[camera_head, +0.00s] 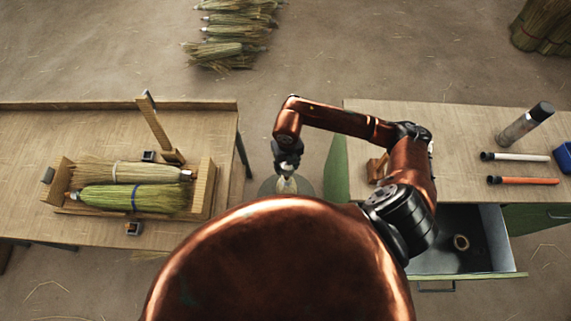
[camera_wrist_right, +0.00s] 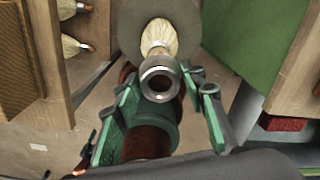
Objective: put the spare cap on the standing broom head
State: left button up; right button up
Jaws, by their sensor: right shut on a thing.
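The standing broom head (camera_head: 287,185) is upright on a round grey base (camera_head: 310,186) between the two benches. Its pale straw neck (camera_wrist_right: 160,36) shows in the right wrist view. My right gripper (camera_head: 287,165) is right above it, pointing down. It is shut on the spare cap (camera_wrist_right: 160,78), a shiny metal ring with an open bore. The cap lines up closely with the straw neck in the wrist view; I cannot tell whether it touches or surrounds it. The gripper hides most of the broom head in the head view. My left gripper is not in view.
The left bench (camera_head: 30,125) holds a wooden cradle with two bound brooms (camera_head: 135,197) and an upright post (camera_head: 152,125). The right bench (camera_head: 455,120) carries a flask (camera_head: 525,124) and two rods.

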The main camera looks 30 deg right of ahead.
aim_at(287, 173)
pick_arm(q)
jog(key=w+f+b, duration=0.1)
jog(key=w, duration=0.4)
pick_arm(e)
notch_tip(287, 173, down, 2)
jog(key=shift+a+f, duration=0.1)
jog(key=shift+f, duration=0.2)
jog(key=shift+w+f+b, duration=0.1)
jog(key=shift+f+b, duration=0.2)
jog(key=shift+b, duration=0.05)
jog(key=shift+f+b, duration=0.45)
jog(key=shift+f, duration=0.45)
jog(key=shift+f+b, duration=0.45)
jog(key=shift+f, duration=0.05)
jog(key=shift+f+b, duration=0.65)
jog(key=shift+f, duration=0.3)
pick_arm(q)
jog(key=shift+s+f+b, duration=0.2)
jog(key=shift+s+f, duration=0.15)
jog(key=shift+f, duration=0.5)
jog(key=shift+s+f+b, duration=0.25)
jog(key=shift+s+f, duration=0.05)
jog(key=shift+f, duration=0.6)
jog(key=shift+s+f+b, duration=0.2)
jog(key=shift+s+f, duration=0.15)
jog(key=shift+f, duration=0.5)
pick_arm(e)
jog(key=shift+f, duration=0.85)
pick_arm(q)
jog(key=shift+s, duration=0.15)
